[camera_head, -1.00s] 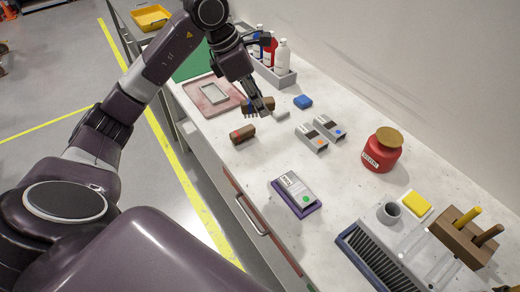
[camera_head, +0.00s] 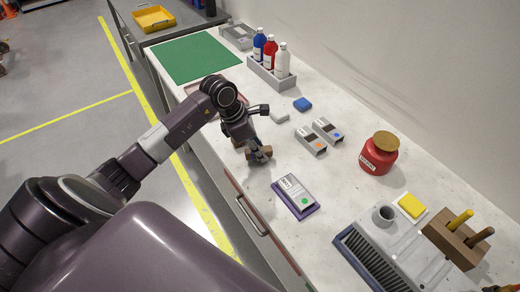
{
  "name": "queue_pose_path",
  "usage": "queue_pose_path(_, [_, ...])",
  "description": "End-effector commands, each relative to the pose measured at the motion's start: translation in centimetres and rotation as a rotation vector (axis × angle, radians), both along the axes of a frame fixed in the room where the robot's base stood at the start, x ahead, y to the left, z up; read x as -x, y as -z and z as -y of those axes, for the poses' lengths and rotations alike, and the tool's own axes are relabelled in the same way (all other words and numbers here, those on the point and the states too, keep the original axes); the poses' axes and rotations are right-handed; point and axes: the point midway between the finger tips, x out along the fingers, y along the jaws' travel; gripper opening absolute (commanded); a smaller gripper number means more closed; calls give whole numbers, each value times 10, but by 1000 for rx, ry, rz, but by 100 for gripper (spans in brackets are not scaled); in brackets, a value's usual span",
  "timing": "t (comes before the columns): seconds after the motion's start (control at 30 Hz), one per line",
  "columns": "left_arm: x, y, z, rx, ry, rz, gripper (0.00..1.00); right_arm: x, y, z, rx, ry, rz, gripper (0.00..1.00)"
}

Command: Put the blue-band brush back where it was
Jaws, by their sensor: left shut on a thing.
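My left gripper (camera_head: 255,150) is low over the near part of the white table, shut on a brown brush (camera_head: 265,154). Only small brown parts of this brush show around the fingers, and I cannot see the colour of its band. The red-band brush that lay about here is hidden behind the gripper, or cannot be told apart from the held one. I cannot tell whether the held brush touches the table. My right gripper is not in view.
A grey device on a purple base (camera_head: 295,196) lies in front of the gripper. A red jar (camera_head: 379,153) and a bottle rack (camera_head: 270,76) stand farther off.

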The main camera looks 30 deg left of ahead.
Motion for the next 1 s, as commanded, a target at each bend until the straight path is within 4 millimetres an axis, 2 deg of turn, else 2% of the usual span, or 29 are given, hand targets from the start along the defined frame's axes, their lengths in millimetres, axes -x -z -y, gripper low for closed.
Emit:
queue_pose_path(0.4, [0, 9, 0, 0, 1, 2, 2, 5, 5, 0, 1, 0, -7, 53])
queue_pose_path(0.43, [0, 7, 0, 0, 1, 2, 24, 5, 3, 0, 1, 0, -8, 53])
queue_pose_path(0.57, [0, 7, 0, 0, 1, 2, 39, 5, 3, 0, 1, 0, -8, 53])
queue_pose_path(0.83, [0, 6, 0, 0, 1, 0, 39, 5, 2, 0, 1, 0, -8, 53])
queue_pose_path(0.93, [0, 2, 0, 0, 1, 1, 39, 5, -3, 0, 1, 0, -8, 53])
queue_pose_path(1.0, [1, -3, -4, -3, 0, 5, 39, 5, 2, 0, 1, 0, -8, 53])
